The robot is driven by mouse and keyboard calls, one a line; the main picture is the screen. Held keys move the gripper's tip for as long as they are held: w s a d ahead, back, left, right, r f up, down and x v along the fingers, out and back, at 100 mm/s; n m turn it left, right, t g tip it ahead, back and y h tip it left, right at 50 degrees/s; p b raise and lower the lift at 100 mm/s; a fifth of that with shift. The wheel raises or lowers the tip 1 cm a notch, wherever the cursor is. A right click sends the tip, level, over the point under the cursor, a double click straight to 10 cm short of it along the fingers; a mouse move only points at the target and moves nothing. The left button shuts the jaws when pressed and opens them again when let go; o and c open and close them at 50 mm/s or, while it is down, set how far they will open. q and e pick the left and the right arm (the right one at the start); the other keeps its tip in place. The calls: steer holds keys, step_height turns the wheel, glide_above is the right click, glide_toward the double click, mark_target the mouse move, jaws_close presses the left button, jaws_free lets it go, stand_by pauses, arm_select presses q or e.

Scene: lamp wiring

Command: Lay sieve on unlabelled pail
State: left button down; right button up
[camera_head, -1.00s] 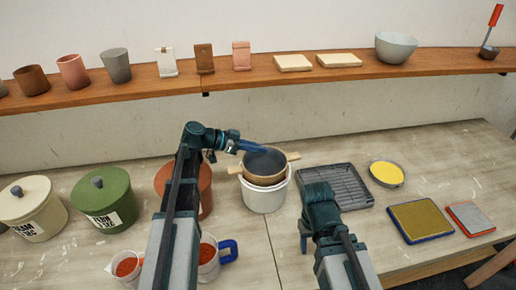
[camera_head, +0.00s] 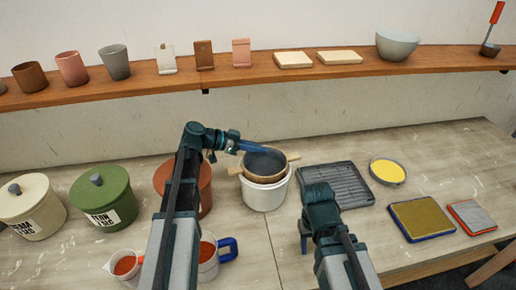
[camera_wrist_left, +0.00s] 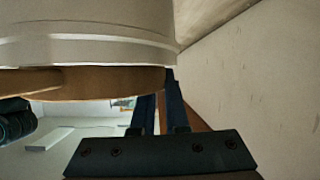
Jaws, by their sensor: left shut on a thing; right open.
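The sieve (camera_head: 265,177), a wooden ring with a dark inside and side handles, sits at the mouth of the white unlabelled pail (camera_head: 265,197). My left gripper (camera_head: 264,150) is shut on the sieve's far rim in the head view. The left wrist view, seen upside down, shows the wooden sieve (camera_wrist_left: 110,84) against the rim of the pail (camera_wrist_left: 90,30), with the fingers beside it. Whether the sieve bears fully on the rim cannot be told. My right gripper (camera_head: 305,240) is open and empty, low over the table right of the pail.
A brown pail (camera_head: 205,190) stands left of the white one, partly behind my left arm. Green (camera_head: 104,200) and cream (camera_head: 33,208) labelled, lidded pails stand farther left. A dark ribbed tray (camera_head: 345,185) lies at right. A shelf (camera_head: 130,87) with cups runs above.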

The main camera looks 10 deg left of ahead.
arm_select(q)
steer(key=c, duration=0.8)
jaws_free()
steer(key=shift+c, duration=0.2)
steer(key=shift+r+p, duration=0.75)
steer(key=shift+p, duration=0.1)
arm_select(e)
steer(key=shift+r, duration=0.8)
arm_select(q)
step_height(320, 180, up, 2)
steer(key=shift+r+p, duration=0.1)
steer(key=shift+p, duration=0.95)
arm_select(e)
step_height(320, 180, up, 2)
steer(key=shift+r, duration=0.1)
steer(key=shift+r+p, duration=0.6)
steer(key=shift+p, duration=0.05)
arm_select(q)
steer(key=s+d, duration=0.1)
steer(key=s, duration=0.6)
steer(key=s+d+r, duration=0.1)
steer(key=s+d, duration=0.1)
steer(key=s, duration=0.6)
steer(key=shift+s+d+r, duration=0.15)
steer(key=shift+s+d, duration=0.15)
